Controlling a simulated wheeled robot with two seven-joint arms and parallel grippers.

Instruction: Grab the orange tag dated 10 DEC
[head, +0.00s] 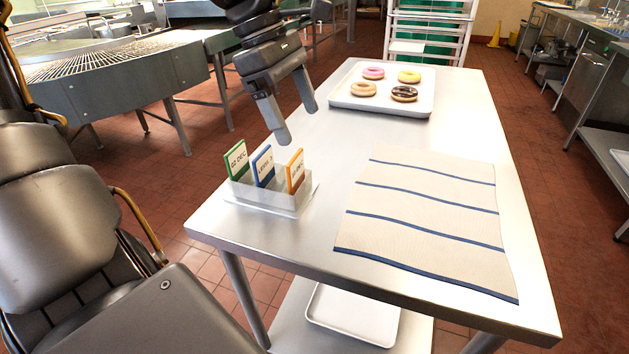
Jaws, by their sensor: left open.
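The orange tag (295,171) stands upright at the right end of a row of three tags in a pale metal holder (268,199) on the steel table. The writing on it is too small to read surely. A blue tag (263,166) stands in the middle and a green tag (237,160) at the left. My left gripper (297,124) is open and empty, above and behind the tags, with its fingers pointing down. It appears apart from the orange tag. My right gripper is out of view.
A white tray (384,109) with several donuts lies at the back of the table (462,112). A cream cloth with blue stripes (425,222) covers the front right. Bare metal lies between the holder and the cloth.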

